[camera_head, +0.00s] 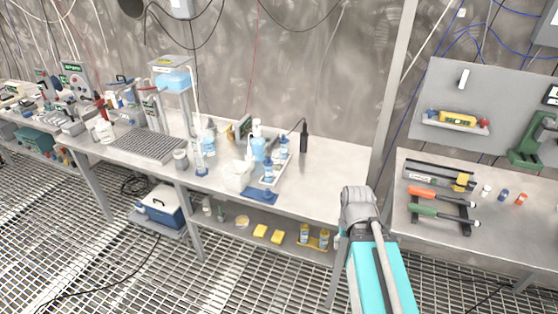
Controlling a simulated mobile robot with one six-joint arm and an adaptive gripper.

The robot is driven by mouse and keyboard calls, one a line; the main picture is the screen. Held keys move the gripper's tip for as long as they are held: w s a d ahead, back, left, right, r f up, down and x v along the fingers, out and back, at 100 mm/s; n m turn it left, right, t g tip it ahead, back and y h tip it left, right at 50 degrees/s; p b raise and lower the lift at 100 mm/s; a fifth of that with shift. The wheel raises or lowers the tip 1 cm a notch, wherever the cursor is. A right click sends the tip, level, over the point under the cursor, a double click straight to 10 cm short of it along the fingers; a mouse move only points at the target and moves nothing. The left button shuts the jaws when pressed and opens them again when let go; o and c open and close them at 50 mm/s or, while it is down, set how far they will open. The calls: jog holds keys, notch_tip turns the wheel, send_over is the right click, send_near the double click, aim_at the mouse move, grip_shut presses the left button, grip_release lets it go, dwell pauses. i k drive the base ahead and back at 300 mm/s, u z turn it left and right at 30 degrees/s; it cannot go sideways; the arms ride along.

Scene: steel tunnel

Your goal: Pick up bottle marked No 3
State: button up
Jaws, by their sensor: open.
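Several bottles with blue contents or labels stand on the left bench: a larger pump-style bottle (258,146), two small bottles in a white tray (283,147) and (268,171), and a tall bottle or cylinder (200,160) further left. Two more small bottles (304,234) and (323,238) stand on the lower shelf in a yellow holder. Any numbers on them are too small to read, so I cannot tell which is No 3. My arm, with a turquoise link, rises at the lower right; my gripper does not show.
A white tub (237,176), a blue cloth (259,195) and a dark upright bottle-like item (304,138) are near the bottles. A grey post (391,100) separates this bench from the right bench (430,250) with tools. The bench's right end (335,170) is clear.

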aim_at(276, 160)
jog(key=z, duration=0.05)
jog(key=i, duration=0.95)
jog(key=u, duration=0.1)
